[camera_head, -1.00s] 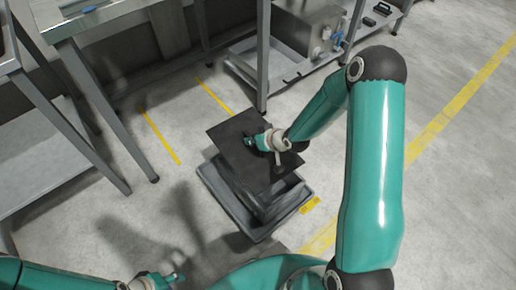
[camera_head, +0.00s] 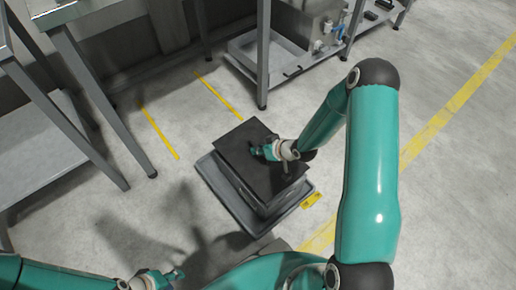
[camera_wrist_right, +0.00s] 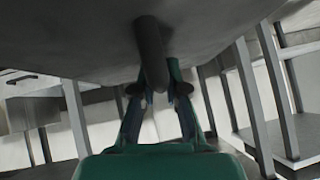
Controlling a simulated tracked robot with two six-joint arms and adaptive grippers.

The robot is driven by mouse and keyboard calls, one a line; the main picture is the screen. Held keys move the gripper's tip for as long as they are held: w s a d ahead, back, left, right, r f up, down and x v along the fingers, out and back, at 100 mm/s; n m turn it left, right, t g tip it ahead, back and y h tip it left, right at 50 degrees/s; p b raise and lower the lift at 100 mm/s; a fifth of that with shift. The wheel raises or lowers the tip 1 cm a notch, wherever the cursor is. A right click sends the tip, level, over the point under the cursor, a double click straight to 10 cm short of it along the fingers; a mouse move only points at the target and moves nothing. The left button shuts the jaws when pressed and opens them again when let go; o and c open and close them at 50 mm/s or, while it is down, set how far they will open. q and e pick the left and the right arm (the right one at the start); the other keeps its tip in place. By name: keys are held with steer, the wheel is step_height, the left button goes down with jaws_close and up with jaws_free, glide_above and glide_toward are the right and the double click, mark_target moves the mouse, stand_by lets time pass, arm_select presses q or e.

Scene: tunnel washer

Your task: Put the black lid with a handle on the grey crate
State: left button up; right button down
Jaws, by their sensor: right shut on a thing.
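The black lid (camera_head: 240,140) is a dark flat square over the grey crate (camera_head: 284,198). Its edges line up closely with the crate, whose sides show below the lid's front edges. I cannot tell whether the lid rests fully on the rim. My right gripper (camera_head: 260,152) is above the lid, shut on its handle. In the right wrist view the lid (camera_wrist_right: 80,45) fills the top, and the dark handle (camera_wrist_right: 150,55) runs between the fingers of the right gripper (camera_wrist_right: 159,92). My left gripper (camera_head: 175,274) is low at the left, away from the crate; its fingers are too small to judge.
The crate stands on a grey tray-like base (camera_head: 231,208) on the floor. A metal table (camera_head: 75,70) stands at the left. A rack post (camera_head: 263,60) with a lower shelf is behind the crate. The floor to the right is clear.

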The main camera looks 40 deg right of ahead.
mark_target(259, 157)
steer(key=shift+f+b, duration=1.7)
steer(key=shift+f, duration=0.7)
steer(key=c, duration=1.1)
jaws_free()
steer(key=v, duration=1.2)
steer(key=shift+f, duration=0.1)
steer(key=shift+w, duration=0.1)
